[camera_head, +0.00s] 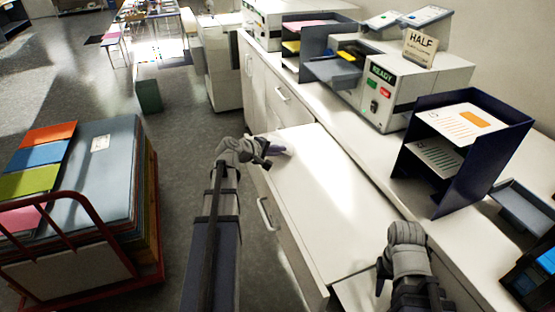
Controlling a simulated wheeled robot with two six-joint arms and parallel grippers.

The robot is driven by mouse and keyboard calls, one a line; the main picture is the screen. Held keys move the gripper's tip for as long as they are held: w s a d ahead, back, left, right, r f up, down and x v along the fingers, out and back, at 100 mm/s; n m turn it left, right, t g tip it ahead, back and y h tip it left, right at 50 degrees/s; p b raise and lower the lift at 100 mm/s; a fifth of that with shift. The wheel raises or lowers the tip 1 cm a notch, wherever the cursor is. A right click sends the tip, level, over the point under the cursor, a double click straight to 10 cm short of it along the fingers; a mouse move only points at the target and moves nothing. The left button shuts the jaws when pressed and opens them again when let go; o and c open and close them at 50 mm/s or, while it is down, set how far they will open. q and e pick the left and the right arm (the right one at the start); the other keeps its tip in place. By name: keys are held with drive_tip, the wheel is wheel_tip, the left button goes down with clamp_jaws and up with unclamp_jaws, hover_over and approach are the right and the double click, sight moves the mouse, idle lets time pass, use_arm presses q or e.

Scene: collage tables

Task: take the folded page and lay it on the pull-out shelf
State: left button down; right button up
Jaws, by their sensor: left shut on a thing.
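My left gripper (266,150) is over the far left part of the white pull-out shelf (318,205), near its edge. It is shut on a small lilac thing, which looks like the folded page (280,151). The page shows just beyond the fingertips, low over the shelf; I cannot tell whether it touches the surface. The rest of the shelf is bare.
A dark blue tray rack (446,186) with printed sheets stands on the counter at right. A machine with a READY display (396,103) and HALF sign (420,47) stands farther back. A red cart (150,222) with coloured folders is on the floor at left.

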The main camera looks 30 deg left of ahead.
use_arm(q)
drive_tip(key=c, duration=1.2)
unclamp_jaws()
drive_tip(key=shift+p+v, duration=1.9)
drive_tip(key=shift+v, duration=2.1)
drive_tip(key=shift+r, duration=0.1)
drive_tip(key=r+p, duration=0.2)
drive_tip(key=s+r+p, duration=0.1)
drive_tip(key=r+p, duration=0.1)
drive_tip(key=p, duration=0.1)
drive_tip(key=s+r+p, duration=0.1)
drive_tip(key=r+p, duration=0.1)
drive_tip(key=r, duration=0.1)
drive_tip(key=shift+s+a+r, duration=0.1)
drive_tip(key=shift+s+a, duration=0.1)
drive_tip(key=shift+a, duration=0.2)
